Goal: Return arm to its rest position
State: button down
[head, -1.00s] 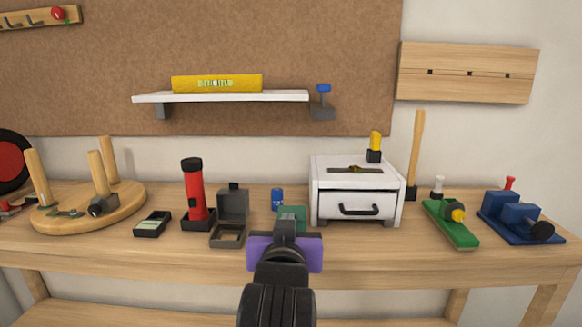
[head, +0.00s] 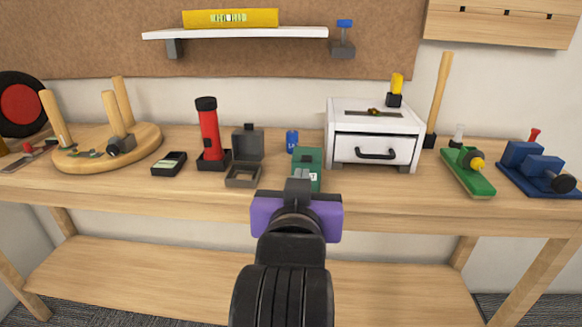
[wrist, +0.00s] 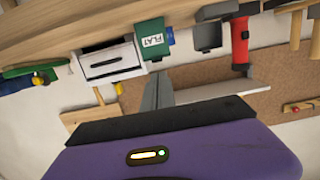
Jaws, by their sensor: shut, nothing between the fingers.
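My gripper (head: 297,180) has a purple body and shows in the lower middle of the head view, in front of the workbench's front edge. Its fingers are together and hold nothing; the wrist view shows the closed fingers (wrist: 158,92) beyond the purple housing. In the head view the fingertips overlap a green box (head: 309,158) on the bench behind them; whether they touch it cannot be told from that view. The wrist view shows the same green box (wrist: 150,38) with a "FLAT" label, apart from the fingers.
The wooden workbench (head: 400,207) holds a white drawer unit (head: 343,152), a grey open box (head: 243,176), a red flashlight (head: 209,135), a blue can (head: 292,141), a round wooden peg base (head: 80,160), a green tool (head: 467,175) and a blue vise (head: 525,165). A white shelf (head: 240,33) hangs above.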

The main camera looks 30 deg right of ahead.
jog(key=a+r+n+t+y, duration=0.35)
jog(key=a+r+t, duration=0.45)
jog(key=r, duration=0.3)
jog(key=s+a+f+n+t+y, duration=0.25)
jog(key=s+a+n+y, duration=0.2)
jog(key=n+y, duration=0.35)
jog(key=s+d+f+n+g+y, duration=0.1)
jog(key=s+f+n+g+y, duration=0.15)
jog(key=s+f, duration=0.45)
jog(key=s+d+f+n+g+y, duration=0.1)
jog(key=s+f+g+y, duration=0.15)
jog(key=f, duration=0.85)
jog(key=s+d+f+m+g+h, duration=0.2)
jog(key=s+d+f+m+h, duration=0.2)
jog(key=s+f, duration=0.5)
jog(key=s+d+f+m+g+h, duration=0.2)
jog(key=s+d+f+m+h, duration=0.3)
jog(key=s, duration=0.7)
notch_tip(320, 180, up, 18)
jog(key=a+y+p, duration=0.1)
jog(key=p, duration=1.8)
jog(key=shift+w+a+n+y, duration=0.25)
jog(key=shift+w+n+y, duration=0.05)
jog(key=shift+n+y, duration=0.1)
